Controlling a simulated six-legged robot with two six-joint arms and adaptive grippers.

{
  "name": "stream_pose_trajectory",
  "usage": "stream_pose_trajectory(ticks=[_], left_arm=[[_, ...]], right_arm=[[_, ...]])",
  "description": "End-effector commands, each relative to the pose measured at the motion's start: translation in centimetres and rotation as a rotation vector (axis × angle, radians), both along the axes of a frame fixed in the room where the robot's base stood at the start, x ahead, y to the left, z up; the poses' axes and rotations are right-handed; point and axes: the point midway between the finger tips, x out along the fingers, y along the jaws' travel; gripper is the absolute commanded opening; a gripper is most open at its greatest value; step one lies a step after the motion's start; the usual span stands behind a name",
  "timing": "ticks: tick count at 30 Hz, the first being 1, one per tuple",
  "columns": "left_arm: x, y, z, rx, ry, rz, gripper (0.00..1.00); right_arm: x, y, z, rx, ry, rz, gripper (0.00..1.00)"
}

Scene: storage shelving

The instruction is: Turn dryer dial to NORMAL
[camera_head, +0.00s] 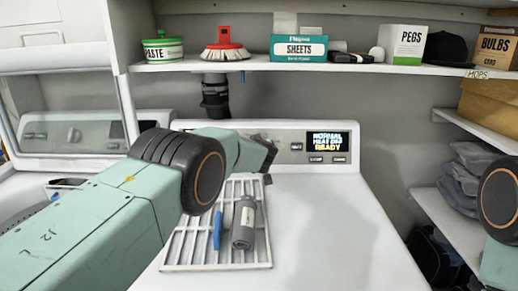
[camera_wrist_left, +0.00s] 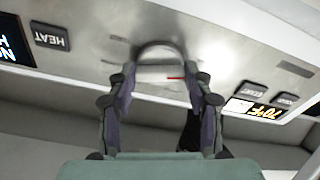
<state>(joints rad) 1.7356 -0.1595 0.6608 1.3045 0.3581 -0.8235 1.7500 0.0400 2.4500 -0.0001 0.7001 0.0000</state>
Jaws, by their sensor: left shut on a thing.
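The white dryer (camera_head: 340,190) stands ahead with a grey control panel (camera_head: 290,150) along its back. Its display (camera_head: 327,141) reads "NORMAL", a heat line and "READY". My left gripper (camera_head: 268,153) reaches the panel left of the display and covers the dial in the head view. The left wrist view, turned over, shows the dial (camera_wrist_left: 160,73) as a pale round knob with a red mark. The two fingers of my left gripper (camera_wrist_left: 166,88) are shut on it, one on each side. My right arm shows at the right edge; its gripper is out of view.
A shelf (camera_head: 270,63) with boxes and a brush runs above. The dryer's right top is clear.

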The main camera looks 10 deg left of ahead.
Motion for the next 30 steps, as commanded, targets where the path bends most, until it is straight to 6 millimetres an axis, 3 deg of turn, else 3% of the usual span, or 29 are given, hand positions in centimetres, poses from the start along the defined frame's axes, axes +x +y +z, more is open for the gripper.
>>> stream_pose_trajectory(ticks=[23,24,30], left_arm=[[0.06,0.04,0.2,-0.094,-0.022,0.045,0.19],[0.06,0.04,0.21,-0.094,-0.022,0.045,0.53],[0.04,0.03,0.12,-0.092,-0.021,0.045,0.7]], right_arm=[[0.0,0.0,-0.07,0.0,0.0,0.0,0.0],[0.0,0.0,-0.07,0.0,0.0,0.0,0.0],[0.0,0.0,-0.07,0.0,0.0,0.0,0.0]])
